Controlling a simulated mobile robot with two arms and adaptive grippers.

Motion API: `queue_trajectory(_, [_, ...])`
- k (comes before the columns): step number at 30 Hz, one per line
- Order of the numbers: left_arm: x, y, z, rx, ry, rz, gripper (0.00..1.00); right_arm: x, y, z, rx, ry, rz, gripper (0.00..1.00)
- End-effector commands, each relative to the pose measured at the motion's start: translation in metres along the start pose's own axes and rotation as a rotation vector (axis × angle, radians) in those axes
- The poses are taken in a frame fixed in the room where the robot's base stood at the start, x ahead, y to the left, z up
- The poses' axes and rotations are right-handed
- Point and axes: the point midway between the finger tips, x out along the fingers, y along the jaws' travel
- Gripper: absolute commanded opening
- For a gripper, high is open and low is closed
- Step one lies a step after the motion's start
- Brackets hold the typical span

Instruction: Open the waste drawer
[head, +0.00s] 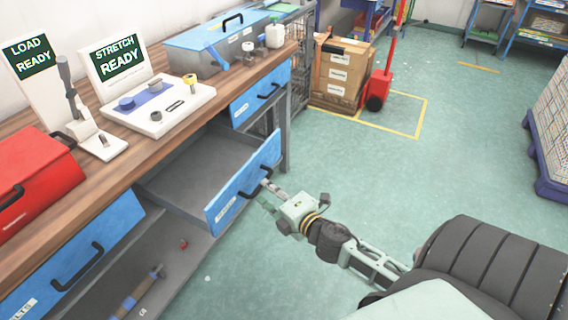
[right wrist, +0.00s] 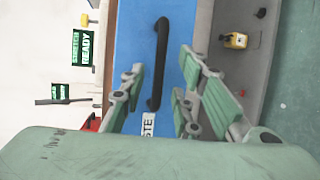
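The waste drawer (head: 232,186) is pulled well out from the bench. It has a blue front and a black bar handle (head: 257,187), and its grey inside looks empty in the head view. In the right wrist view the handle (right wrist: 160,62) runs up and down on the blue front (right wrist: 145,25), above a label (right wrist: 149,126) ending in "STE". My right gripper (head: 268,191) is at the handle, outside the drawer front. Its fingers (right wrist: 162,68) are spread, with the lower part of the handle between them and gaps showing on both sides. My left gripper is out of both views.
The wooden bench (head: 150,150) carries a red box (head: 35,180), two display devices and a blue toolbox (head: 210,48). Other blue drawers (head: 75,262) (head: 262,92) flank the open one. A tool (head: 137,293) lies on the lower shelf. The green floor to the right is mostly clear.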

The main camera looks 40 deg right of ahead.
Motion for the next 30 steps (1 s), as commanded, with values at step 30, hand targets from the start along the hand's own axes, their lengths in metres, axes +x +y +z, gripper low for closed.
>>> queue_trajectory(30, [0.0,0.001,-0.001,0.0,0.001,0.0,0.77,-0.075,0.001,0.0,-0.001,0.0,0.001,0.29])
